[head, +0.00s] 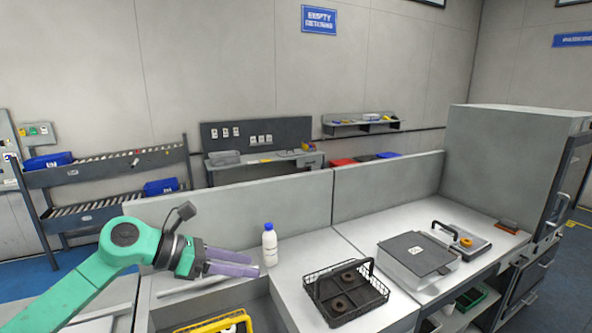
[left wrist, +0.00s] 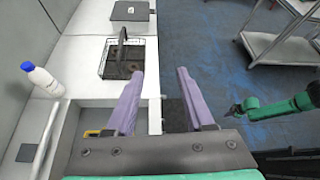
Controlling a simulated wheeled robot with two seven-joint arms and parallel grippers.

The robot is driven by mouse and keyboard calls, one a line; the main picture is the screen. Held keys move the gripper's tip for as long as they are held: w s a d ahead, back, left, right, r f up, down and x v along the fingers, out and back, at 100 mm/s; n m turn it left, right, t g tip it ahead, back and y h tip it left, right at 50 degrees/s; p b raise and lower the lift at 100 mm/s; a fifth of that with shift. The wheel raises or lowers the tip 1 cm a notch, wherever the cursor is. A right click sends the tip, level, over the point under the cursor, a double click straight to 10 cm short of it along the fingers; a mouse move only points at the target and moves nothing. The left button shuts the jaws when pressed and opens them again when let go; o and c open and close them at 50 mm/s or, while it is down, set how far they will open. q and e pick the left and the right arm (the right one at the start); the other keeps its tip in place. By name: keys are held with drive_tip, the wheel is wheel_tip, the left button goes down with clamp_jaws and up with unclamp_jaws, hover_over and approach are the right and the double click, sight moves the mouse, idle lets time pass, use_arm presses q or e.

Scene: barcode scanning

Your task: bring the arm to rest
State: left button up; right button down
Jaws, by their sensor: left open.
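My left gripper (head: 252,264) reaches in from the left in the head view on its green arm, above the counter. Its two purple fingers also show in the left wrist view (left wrist: 159,72), spread apart with nothing between them. In the head view the fingertips are close to a white bottle with a blue cap (head: 269,245); the bottle (left wrist: 42,80) stands clear to the left of the fingers in the left wrist view. My right arm shows only in the left wrist view, where its dark gripper (left wrist: 236,108) is too small to read.
A black wire basket (head: 345,292) with dark round parts stands on the counter. A grey lidded box (head: 418,260) and a tray with an orange ring (head: 462,245) lie further right. A yellow-rimmed bin (head: 215,323) sits below. A metal cart (left wrist: 285,45) stands on the blue floor.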

use_arm(q)
drive_tip(key=w+d+r+n+t+h, duration=0.35)
drive_tip(key=d+r+n+t, duration=0.25)
drive_tip(key=n+t, duration=0.5)
drive_tip(key=a+f+n+y, duration=1.4)
drive_tip(key=n, duration=1.1)
drive_tip(key=s+a+f+n+g, duration=0.2)
drive_tip(key=s+f+n+g, duration=0.35)
drive_tip(key=s+f, duration=0.45)
drive_tip(key=s+a+f+n+g, duration=0.2)
drive_tip(key=s+f+n+g, duration=0.3)
drive_tip(key=s+f, duration=0.55)
drive_tip(key=s+f+g+b, duration=0.15)
drive_tip(key=f+b, duration=0.45)
drive_tip(key=f, duration=1.3)
drive_tip(key=s+f+g+b, duration=0.1)
drive_tip(key=s+f+b, duration=0.4)
drive_tip(key=f, duration=1.3)
drive_tip(key=s+a+f+b, duration=0.1)
drive_tip(key=s+f+b, duration=0.4)
drive_tip(key=f, duration=0.5)
drive_tip(key=s+a+f+m+g+y+b, duration=0.1)
drive_tip(key=s+a+f+b, duration=0.1)
drive_tip(key=s+f+b, duration=0.3)
drive_tip(key=s+f, duration=0.3)
drive_tip(key=f, duration=0.3)
drive_tip(key=shift+s+f, duration=0.15)
drive_tip(key=shift+s, duration=0.25)
use_arm(e)
wheel_tip(320, 180, down, 21)
